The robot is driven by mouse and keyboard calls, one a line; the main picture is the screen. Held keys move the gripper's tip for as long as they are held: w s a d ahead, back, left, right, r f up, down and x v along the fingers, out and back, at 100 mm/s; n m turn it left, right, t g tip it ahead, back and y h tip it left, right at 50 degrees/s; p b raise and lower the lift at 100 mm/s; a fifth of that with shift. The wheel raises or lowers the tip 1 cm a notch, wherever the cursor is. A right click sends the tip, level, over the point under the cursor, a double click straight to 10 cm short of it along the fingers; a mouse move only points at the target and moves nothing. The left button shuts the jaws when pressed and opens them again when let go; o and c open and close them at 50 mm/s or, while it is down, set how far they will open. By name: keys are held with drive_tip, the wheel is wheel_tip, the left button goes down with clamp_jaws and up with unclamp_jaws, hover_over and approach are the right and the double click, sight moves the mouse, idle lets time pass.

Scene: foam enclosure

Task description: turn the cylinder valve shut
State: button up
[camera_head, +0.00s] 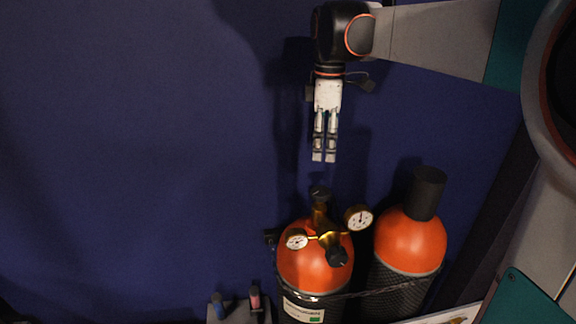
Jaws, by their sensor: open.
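An orange gas cylinder (301,270) stands upright at the bottom centre. Its brass valve body carries a black knob (319,192) on top, two round gauges and another black knob (337,256) at the front. My gripper (324,158) points down from above, its fingertips a little above the top knob in the picture. It is open, with a narrow gap between the fingers, and nothing is between them. The fingers do not appear to touch the knob; the depth between them is hard to judge.
A second orange cylinder (410,243) with a black cap (427,193) stands to the right. A dark strap (360,294) runs around both. A small grey holder (229,312) with blue and red items sits at lower left. The dark blue wall (130,150) is bare at left.

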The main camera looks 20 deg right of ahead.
sight(321, 191)
wheel_tip(321, 191, down, 13)
drive_tip(key=shift+r+p, duration=0.2)
drive_tip(key=shift+p, duration=0.55)
drive_tip(key=shift+c, duration=0.5)
drive_tip(key=c, duration=1)
